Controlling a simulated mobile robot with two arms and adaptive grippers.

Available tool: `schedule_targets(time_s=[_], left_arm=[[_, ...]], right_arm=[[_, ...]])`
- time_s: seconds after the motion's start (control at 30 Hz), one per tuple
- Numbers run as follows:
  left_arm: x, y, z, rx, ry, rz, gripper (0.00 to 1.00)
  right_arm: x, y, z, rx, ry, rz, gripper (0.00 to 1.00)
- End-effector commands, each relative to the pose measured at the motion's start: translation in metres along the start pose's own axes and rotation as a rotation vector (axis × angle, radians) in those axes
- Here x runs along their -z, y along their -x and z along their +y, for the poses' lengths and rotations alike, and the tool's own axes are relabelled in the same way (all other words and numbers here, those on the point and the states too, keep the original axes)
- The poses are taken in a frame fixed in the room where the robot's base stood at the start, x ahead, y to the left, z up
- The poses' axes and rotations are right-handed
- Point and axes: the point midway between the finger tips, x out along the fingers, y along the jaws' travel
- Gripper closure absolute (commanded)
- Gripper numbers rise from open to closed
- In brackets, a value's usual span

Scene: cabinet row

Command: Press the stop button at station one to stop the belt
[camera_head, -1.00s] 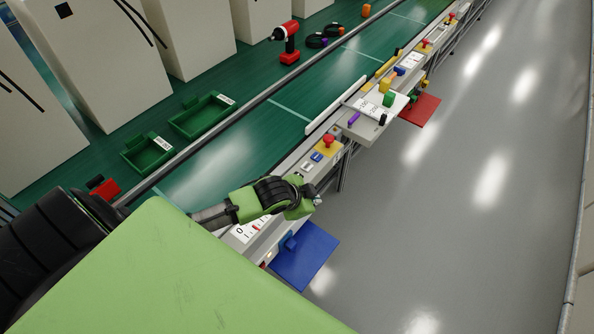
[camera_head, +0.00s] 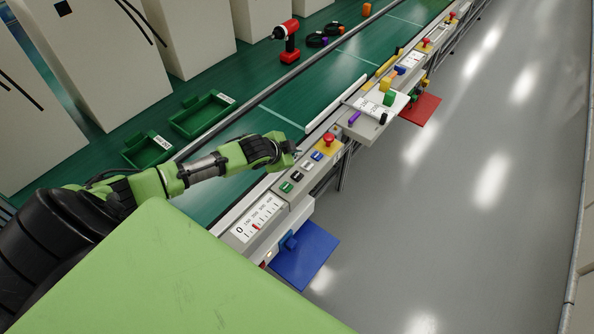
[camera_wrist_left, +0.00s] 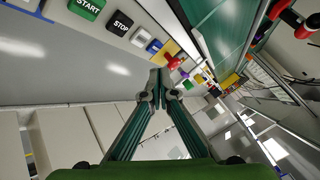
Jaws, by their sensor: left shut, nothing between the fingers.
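The near control panel (camera_head: 262,216) runs along the belt's edge. It carries a green start button (camera_head: 287,187), a black stop button (camera_head: 298,176), a white and a blue button, and a red mushroom button (camera_head: 328,139) on yellow. In the left wrist view the label STOP is readable on the black stop button (camera_wrist_left: 120,23), between the green START button (camera_wrist_left: 88,7) and the white one. My left gripper (camera_head: 296,152) is shut and empty, over the belt side of the panel near the blue and white buttons, touching none visibly. Its fingertips (camera_wrist_left: 159,80) meet in the wrist view. My right gripper is not seen.
The green belt (camera_head: 235,185) lies left of the panel, with green trays (camera_head: 202,115) and a red drill (camera_head: 287,42) beyond a rail. A white shelf (camera_head: 368,127) with small blocks and a blue plate (camera_head: 306,254) jut out rightward. The grey floor is clear.

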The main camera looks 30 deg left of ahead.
Motion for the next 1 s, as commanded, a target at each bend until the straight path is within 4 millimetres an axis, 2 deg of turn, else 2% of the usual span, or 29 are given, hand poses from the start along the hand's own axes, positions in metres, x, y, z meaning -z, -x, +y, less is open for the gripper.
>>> schedule_targets(time_s=[0.53,0.73,1.0], left_arm=[[-0.033,-0.045,0.033,0.000,-0.001,0.000,1.00],[-0.041,-0.057,0.041,0.000,0.001,0.000,1.00],[-0.042,-0.058,0.043,0.000,0.000,0.000,1.00]], right_arm=[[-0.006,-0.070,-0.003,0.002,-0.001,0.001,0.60],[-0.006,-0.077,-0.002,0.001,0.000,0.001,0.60],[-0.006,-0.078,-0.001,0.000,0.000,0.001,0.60]])
